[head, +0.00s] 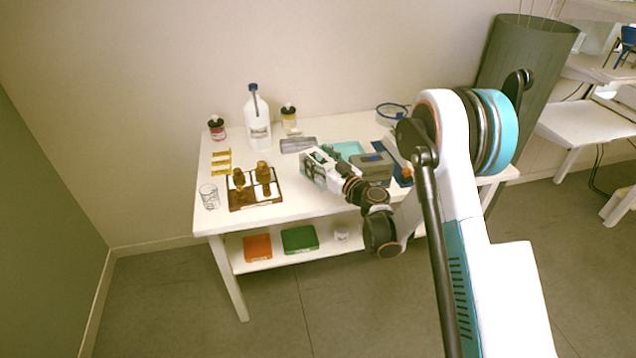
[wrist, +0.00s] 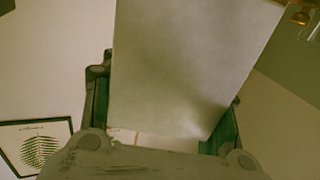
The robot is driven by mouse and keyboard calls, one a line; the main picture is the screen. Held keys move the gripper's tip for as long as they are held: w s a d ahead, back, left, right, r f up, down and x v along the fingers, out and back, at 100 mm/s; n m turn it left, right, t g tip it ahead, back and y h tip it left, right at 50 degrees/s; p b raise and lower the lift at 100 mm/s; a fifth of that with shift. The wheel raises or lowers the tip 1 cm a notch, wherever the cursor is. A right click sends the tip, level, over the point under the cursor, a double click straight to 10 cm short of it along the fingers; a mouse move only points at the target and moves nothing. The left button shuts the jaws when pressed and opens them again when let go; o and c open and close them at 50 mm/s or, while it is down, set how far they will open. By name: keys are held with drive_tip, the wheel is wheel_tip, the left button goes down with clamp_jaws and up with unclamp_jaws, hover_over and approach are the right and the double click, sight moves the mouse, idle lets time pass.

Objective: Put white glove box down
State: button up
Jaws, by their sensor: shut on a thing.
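The white glove box (wrist: 190,65) fills the middle of the wrist view as a pale, plain panel between my two dark green fingers. My gripper (wrist: 165,115) is shut on it. In the head view my gripper (head: 333,172) is over the middle of the white table (head: 300,206), reaching in from the right. The box (head: 310,170) shows there only in part, at the gripper's end and mostly covered by it. I cannot tell whether its underside touches the table.
A grey device (head: 373,168) is close on the right. A white bottle (head: 257,122) stands behind. The table's front strip is clear.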

wheel_tip(320, 180, down, 7)
drive_tip(key=shift+r+b, duration=0.1)
drive_tip(key=shift+b, duration=1)
drive_tip(key=o, duration=1.4)
